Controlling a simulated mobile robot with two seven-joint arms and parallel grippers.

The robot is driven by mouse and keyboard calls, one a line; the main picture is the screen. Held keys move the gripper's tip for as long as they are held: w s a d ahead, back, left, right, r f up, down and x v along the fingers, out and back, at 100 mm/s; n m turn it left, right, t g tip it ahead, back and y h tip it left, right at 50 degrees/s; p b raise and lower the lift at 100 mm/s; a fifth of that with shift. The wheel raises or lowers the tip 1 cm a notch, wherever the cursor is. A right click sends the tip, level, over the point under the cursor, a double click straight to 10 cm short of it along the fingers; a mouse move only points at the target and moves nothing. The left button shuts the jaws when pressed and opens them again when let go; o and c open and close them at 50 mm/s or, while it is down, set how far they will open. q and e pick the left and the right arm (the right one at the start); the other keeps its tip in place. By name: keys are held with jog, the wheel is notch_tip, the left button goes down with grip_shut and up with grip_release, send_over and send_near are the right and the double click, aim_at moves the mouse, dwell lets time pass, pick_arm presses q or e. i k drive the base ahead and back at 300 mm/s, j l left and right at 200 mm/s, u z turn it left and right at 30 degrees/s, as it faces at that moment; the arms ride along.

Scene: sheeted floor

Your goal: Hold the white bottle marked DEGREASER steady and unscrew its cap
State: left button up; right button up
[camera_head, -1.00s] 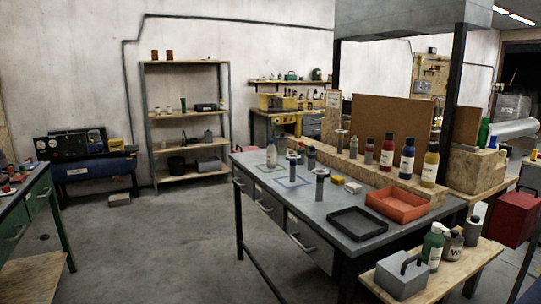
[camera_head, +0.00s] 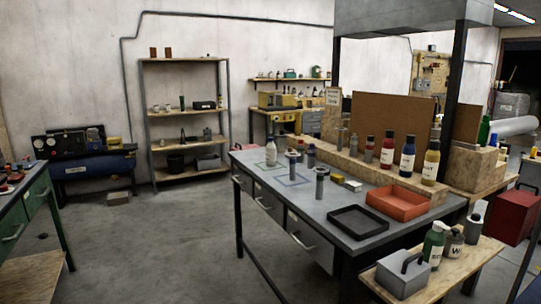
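Neither of my grippers is in view.
Grey flanged posts (camera_head: 320,186) stand near the bottle. A black tray (camera_head: 358,236) and an orange tray (camera_head: 397,216) sit nearer. Several labelled bottles, including a blue one (camera_head: 407,157), line a wooden ledge. Open floor lies left of the bench.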

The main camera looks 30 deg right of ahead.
aim_at(270, 148)
jog(key=i, duration=1.15)
jog(key=i+z, duration=0.2)
jog(key=i, duration=0.5)
jog(key=i+j+z, duration=0.2)
jog(key=i, duration=0.5)
jog(key=l, duration=0.1)
